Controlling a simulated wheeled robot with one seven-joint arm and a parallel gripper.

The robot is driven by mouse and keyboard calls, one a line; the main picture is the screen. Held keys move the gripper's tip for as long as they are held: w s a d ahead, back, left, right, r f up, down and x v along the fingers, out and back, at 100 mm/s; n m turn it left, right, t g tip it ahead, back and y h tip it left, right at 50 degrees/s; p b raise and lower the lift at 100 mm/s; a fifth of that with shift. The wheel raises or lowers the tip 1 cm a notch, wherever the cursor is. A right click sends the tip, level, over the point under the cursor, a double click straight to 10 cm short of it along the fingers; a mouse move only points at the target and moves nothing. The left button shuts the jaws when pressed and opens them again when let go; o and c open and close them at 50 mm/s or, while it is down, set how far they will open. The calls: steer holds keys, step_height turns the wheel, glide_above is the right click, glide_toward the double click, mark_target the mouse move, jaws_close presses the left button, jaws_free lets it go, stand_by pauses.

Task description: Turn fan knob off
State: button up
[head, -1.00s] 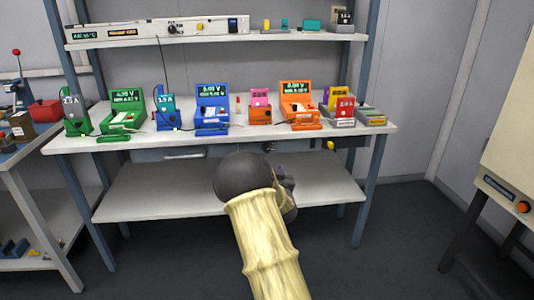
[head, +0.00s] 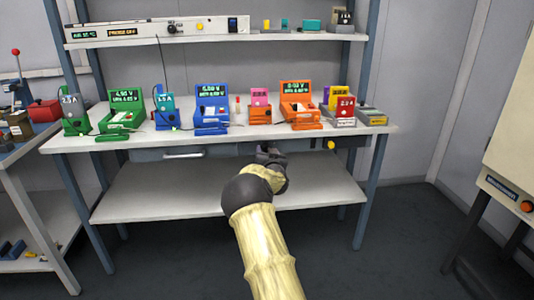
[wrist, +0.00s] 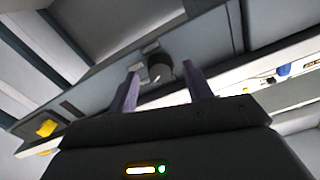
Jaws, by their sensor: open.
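A dark round knob (wrist: 160,68) sits on a grey panel in the wrist view, with small pale plates beside it. I cannot read a label, so I cannot tell for sure that it is the fan knob. My gripper (wrist: 161,70) is open, its two fingers spread with the knob showing between their tips. Whether they touch it or stop short of it is unclear. In the head view my gripper (head: 270,151) is at the front edge of the bench and hides the knob's place.
A yellow knob (head: 330,144) is on the panel under the bench top; a yellow piece also shows in the wrist view (wrist: 46,128). Several coloured testers stand on the bench (head: 385,130). A shelf unit (head: 160,29) with knobs is above. The lower shelf (head: 130,200) is clear.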

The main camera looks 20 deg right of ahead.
steer(key=shift+w+d, duration=0.15)
steer(key=shift+w, duration=0.3)
steer(key=c, duration=1)
steer(key=shift+n, duration=0.4)
steer(key=n, duration=0.5)
steer(key=shift+b, duration=0.4)
steer(key=n+b, duration=0.1)
steer(key=n, duration=0.5)
